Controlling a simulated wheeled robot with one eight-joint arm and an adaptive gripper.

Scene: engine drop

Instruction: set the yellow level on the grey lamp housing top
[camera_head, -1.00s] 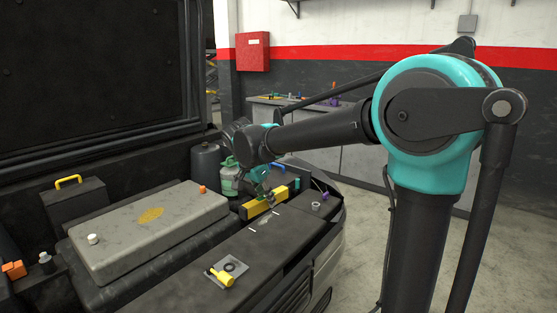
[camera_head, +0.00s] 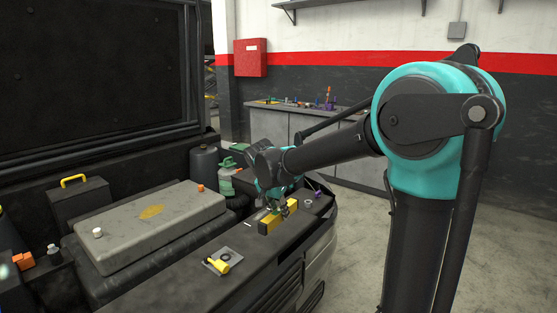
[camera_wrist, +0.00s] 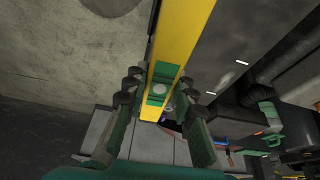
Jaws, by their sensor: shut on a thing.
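The yellow level (camera_head: 278,219) is a long yellow bar near the far end of the dark grey lamp housing top (camera_head: 185,278). My gripper (camera_head: 283,207) is shut on it from above. In the wrist view the level (camera_wrist: 182,38) runs lengthwise between the two fingers of my gripper (camera_wrist: 160,84), with a green part and a pale round spot near the grip. The lamp housing top (camera_wrist: 222,75) lies to its right in that view, with two white marks. I cannot tell whether the level touches the surface or hangs slightly above it.
A yellow-handled tool (camera_head: 219,267) lies on the near part of the top, and a small grey ring (camera_head: 308,203) lies beyond the level. A pale engine cover (camera_head: 150,222) is at left, with an orange cube (camera_head: 200,187). A bench (camera_head: 290,124) stands behind.

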